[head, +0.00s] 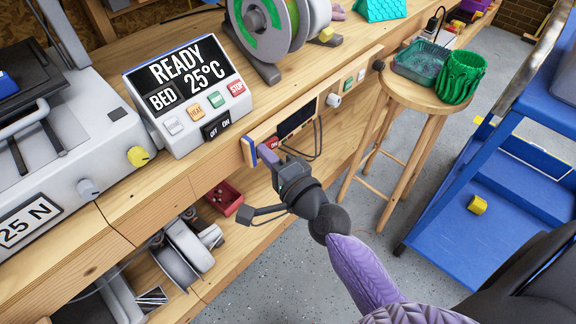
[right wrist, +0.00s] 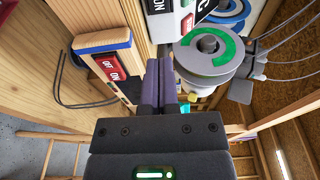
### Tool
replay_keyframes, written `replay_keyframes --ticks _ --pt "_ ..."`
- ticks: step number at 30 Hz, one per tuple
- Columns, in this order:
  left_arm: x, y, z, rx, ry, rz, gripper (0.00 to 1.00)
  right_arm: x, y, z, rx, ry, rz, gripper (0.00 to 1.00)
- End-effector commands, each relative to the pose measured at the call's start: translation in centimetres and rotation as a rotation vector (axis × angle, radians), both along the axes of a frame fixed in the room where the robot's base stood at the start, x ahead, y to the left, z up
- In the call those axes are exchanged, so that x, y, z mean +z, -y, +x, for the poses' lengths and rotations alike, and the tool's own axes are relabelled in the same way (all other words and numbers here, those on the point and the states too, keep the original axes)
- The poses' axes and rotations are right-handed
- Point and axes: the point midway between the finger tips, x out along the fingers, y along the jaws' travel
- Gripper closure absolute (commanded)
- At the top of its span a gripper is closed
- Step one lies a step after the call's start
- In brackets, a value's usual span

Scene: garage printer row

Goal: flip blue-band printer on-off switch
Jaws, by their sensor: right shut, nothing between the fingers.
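A wooden panel (head: 300,113) with a blue band (head: 248,149) on its left end is fixed along the bench front. Near that end is a red OFF/ON rocker switch (head: 272,143), partly hidden by my gripper in the head view. The switch (right wrist: 110,67) and blue band (right wrist: 103,45) also show in the right wrist view. My right gripper (head: 266,155) has purple fingers, shut and empty, close beside the switch. In the right wrist view the fingers (right wrist: 166,80) lie right of the switch with a gap. Contact is not visible. My left gripper is not in view.
A display unit (head: 185,85) reads READY, BED 25°C, and has a black OFF/ON switch (head: 216,125). A spool (head: 265,25) stands behind. A stool (head: 430,95) holds a green pot (head: 460,77). A red bin (head: 225,197) is on the lower shelf; a blue cart (head: 490,165) stands right.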

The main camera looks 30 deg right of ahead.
Motion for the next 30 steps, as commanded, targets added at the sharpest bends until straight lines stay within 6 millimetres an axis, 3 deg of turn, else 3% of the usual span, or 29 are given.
replay_keyframes --ticks 3,9,24,26,29,30 --pt "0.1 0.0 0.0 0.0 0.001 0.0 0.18 0.0 0.7 -2.1 0.002 -0.002 -0.004 1.0" --pt "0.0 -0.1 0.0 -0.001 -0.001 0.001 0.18 -0.1 1.4 -4.0 0.001 -0.002 -0.001 1.0" --pt "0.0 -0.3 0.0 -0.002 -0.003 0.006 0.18 -0.2 1.5 -4.3 0.0 -0.004 -0.005 1.0" --pt "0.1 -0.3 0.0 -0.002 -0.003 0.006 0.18 -1.5 1.5 -4.4 0.0 -0.036 -0.044 1.0" --pt "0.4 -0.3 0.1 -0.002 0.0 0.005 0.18 -8.0 1.8 -5.6 0.021 -0.191 -0.249 1.0" --pt "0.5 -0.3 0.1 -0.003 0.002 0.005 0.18 -11.8 2.0 -6.9 0.051 -0.283 -0.371 1.0"
